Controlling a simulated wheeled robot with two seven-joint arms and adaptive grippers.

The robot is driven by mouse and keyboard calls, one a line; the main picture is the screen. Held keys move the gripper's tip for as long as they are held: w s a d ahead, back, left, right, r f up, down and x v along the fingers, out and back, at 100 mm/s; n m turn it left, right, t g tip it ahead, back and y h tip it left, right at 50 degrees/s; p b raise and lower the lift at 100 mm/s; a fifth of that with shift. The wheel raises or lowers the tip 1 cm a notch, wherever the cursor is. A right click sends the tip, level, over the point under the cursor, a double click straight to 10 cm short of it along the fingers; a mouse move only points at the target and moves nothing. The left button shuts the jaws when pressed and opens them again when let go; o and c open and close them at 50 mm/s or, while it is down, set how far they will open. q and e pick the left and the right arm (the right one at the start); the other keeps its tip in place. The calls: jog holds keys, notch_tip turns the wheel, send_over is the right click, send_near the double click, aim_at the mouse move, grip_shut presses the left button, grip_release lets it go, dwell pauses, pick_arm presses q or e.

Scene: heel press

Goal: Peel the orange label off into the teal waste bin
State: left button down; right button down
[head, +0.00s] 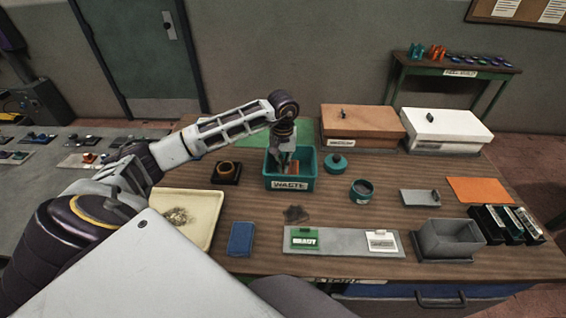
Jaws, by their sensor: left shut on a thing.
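The teal waste bin (304,184), marked WASTE, stands near the middle of the wooden table. My left gripper (284,162) points down into the bin's opening from above. It is shut on the orange label (293,167), a small orange piece that shows at the fingers inside the bin's outline. The fingertips are small and partly dark, and the bin's front wall hides the lower part. I cannot tell whether the label touches the bin. My right gripper is not in view.
A teal lidded pot (336,164) and an open teal jar (361,191) stand right of the bin. A dark holder (226,173) stands left. A brown box (361,127) and a white box (445,130) are behind. An orange sheet (479,190) lies at right.

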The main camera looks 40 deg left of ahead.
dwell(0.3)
pick_arm(q)
jog(key=c, duration=1.2)
grip_release()
jog(key=shift+o, duration=0.7)
jog(key=shift+r, duration=0.1)
jog(key=shift+r+p, duration=1.5)
jog(key=shift+r, duration=1.85)
jog(key=shift+s, duration=0.1)
